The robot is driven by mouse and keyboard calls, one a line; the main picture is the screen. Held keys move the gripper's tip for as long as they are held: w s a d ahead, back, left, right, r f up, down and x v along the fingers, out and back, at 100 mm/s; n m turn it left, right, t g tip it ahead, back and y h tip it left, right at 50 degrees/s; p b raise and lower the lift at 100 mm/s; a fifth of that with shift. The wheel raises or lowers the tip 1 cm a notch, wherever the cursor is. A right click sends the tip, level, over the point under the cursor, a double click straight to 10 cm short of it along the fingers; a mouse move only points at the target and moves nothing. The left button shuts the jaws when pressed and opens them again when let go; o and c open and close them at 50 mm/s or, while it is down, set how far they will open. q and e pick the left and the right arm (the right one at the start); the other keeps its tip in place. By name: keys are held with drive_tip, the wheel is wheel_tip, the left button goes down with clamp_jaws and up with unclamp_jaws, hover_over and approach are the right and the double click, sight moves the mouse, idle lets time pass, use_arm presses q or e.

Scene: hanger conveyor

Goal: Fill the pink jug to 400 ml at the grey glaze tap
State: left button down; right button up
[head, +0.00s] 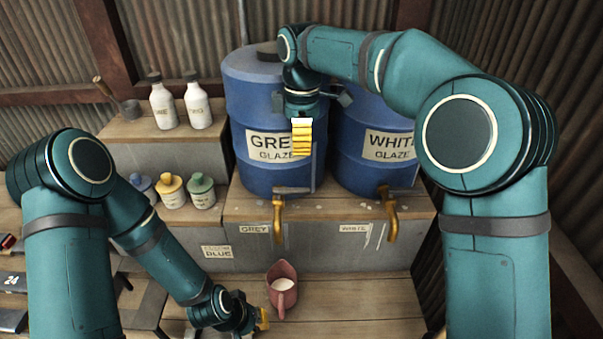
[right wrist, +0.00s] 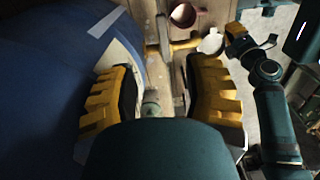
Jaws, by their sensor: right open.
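The pink jug (head: 283,298) stands upright on the lower wooden step, below and in front of the grey glaze tap (head: 279,215), with a pale surface inside. Any scale marks are unreadable. The tap is brass with a sideways lever, at the foot of the blue grey-glaze barrel (head: 240,110). No stream shows. My left gripper (head: 263,318) is low beside the jug, on its left; its finger gap is unclear. My right gripper (head: 302,137) is before the barrel, above the tap. Its ribbed yellow fingers stand apart in the right wrist view (right wrist: 160,95), and no held object shows.
The white glaze barrel (head: 372,150) and its tap (head: 388,215) are on the right. Small capped bottles (head: 173,190) stand left of the grey barrel, with two white bottles (head: 180,106) behind them. The lower step right of the jug is clear.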

sight(302, 190)
drive_tip(key=f, duration=0.7)
drive_tip(key=f+b, duration=0.1)
drive_tip(key=f, duration=0.5)
drive_tip(key=shift+s+f, duration=0.2)
drive_tip(key=shift+f, duration=0.15)
clamp_jaws()
